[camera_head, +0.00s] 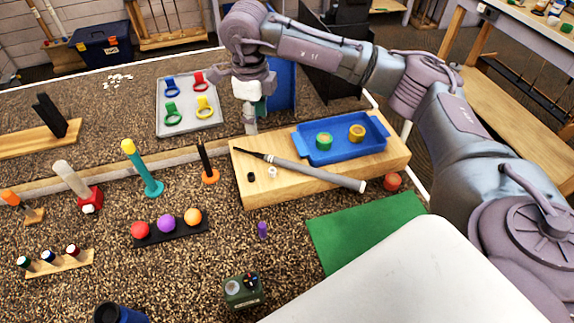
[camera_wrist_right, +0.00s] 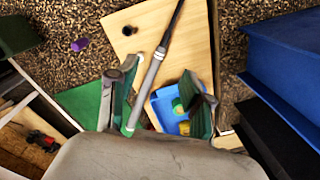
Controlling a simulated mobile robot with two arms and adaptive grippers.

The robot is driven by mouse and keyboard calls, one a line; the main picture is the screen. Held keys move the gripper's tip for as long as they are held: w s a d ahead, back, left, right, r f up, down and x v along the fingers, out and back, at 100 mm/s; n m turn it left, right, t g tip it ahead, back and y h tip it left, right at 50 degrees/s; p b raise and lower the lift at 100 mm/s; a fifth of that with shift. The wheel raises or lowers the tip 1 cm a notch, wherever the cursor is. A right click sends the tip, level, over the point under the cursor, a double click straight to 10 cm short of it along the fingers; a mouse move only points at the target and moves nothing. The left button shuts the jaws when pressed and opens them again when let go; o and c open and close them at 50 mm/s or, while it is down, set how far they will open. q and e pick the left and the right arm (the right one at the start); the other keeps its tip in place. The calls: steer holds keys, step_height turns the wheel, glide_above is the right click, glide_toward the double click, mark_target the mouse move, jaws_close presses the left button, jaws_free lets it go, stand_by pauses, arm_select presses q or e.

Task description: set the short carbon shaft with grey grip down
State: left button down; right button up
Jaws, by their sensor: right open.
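The short carbon shaft with grey grip (camera_head: 315,172) lies slanted across the light wooden board (camera_head: 225,190). Its thin black tip points left, and the grey grip's end reaches the board's front edge at the right. My right gripper (camera_head: 252,112) hangs over the back left of the board, apart from the shaft in the head view. In the right wrist view, the open jaws of the right gripper (camera_wrist_right: 155,82) stand on either side of the picture of the shaft (camera_wrist_right: 151,80), with nothing held. My left gripper is not in view.
A blue tray (camera_head: 312,157) with a green and a yellow ring sits on the board. A black ring and a white ring lie near the shaft's tip. A grey tray (camera_head: 190,132) with coloured clips is behind left. A green mat (camera_head: 350,232) lies in front.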

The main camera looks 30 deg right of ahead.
steer(key=p, duration=0.2)
glide_above(262, 155)
steer(key=s, duration=0.1)
step_height(262, 155, down, 8)
steer(key=shift+s+r, duration=0.1)
steer(key=shift+f, duration=0.25)
steer(key=f+p, duration=0.1)
steer(key=f, duration=0.1)
steer(key=w+f+p, duration=0.1)
steer(key=f+p, duration=0.1)
steer(key=shift+f, duration=0.7)
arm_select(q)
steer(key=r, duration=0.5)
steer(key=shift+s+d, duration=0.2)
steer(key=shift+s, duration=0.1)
arm_select(e)
jaws_close()
